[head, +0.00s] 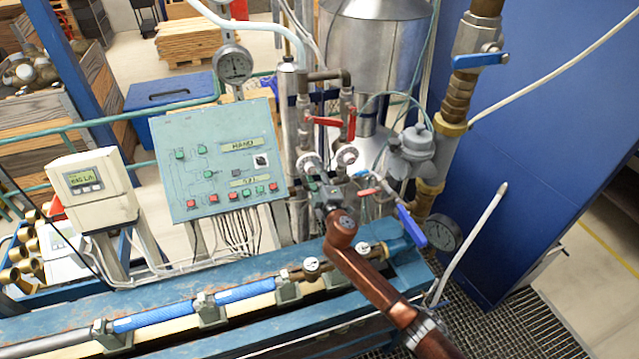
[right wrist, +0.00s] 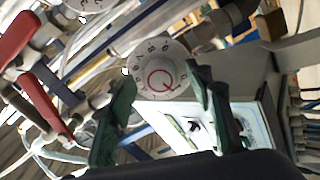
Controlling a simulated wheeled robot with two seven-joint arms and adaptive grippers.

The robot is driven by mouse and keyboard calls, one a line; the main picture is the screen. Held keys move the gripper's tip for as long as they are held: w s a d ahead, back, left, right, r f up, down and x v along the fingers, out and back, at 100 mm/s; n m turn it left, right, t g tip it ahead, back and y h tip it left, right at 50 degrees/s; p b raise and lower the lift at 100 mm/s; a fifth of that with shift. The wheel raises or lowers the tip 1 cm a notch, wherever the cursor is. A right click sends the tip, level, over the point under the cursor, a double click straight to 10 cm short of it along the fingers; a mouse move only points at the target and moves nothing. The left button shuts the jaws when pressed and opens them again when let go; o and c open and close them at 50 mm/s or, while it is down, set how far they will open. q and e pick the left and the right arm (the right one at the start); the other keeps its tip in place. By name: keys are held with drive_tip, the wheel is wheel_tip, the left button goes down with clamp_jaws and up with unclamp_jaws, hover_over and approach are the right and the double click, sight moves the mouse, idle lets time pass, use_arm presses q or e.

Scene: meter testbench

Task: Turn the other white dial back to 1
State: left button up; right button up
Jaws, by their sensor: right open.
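Two white dials sit side by side on the pipework in the head view, a left one (head: 310,163) and a right one (head: 347,155). In the right wrist view one white dial (right wrist: 160,72), with numbers around its rim and a red ring, faces me between my fingertips; the other dial (right wrist: 92,3) is cut off at the top edge. My right gripper (head: 322,194) is in front of the dials, and in its wrist view the dark green fingers (right wrist: 160,82) are spread with nothing held. Whether they touch the dial I cannot tell. My left gripper is not in view.
A control panel (head: 221,160) with several buttons stands left of the dials. Red valve levers (head: 328,121) are above them and a blue lever (head: 411,226) is to the right.

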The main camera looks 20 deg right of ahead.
drive_tip(key=s, duration=1.1)
drive_tip(key=shift+d, duration=0.25)
drive_tip(key=shift+s, duration=0.1)
